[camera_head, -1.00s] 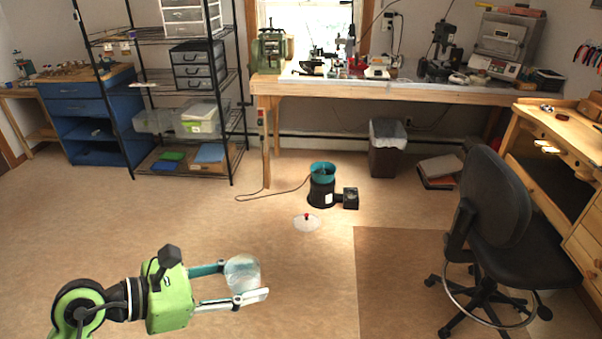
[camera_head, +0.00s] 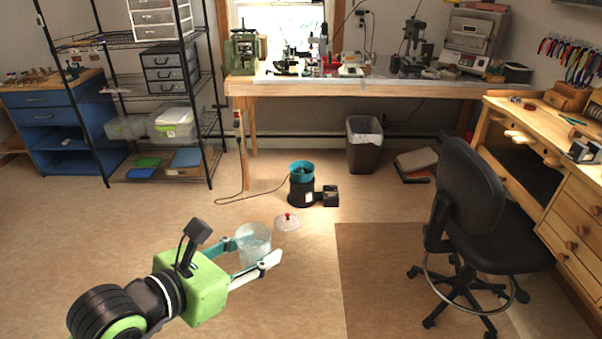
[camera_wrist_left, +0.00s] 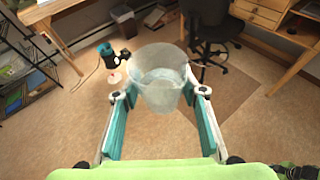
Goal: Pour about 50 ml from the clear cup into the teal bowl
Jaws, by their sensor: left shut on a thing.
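The clear cup (camera_head: 253,246) stands upright in my left gripper (camera_head: 254,255), whose fingers press on it from both sides. The left wrist view shows the cup (camera_wrist_left: 160,85) between the fingers, with some clear liquid low inside. The teal bowl (camera_head: 302,168) sits on top of a black machine on the floor. It is beyond the cup and a little to its right, well apart from it. It also shows small in the left wrist view (camera_wrist_left: 104,49). Its inside is too small to read clearly. My right gripper is in neither view.
A clear lid with a red knob (camera_head: 287,222) lies on the floor between cup and bowl. A black chair (camera_head: 470,210) stands at the right. A workbench (camera_head: 350,88), a waste bin (camera_head: 363,150) and a wire shelf (camera_head: 160,100) line the back. Floor around the machine is mostly free.

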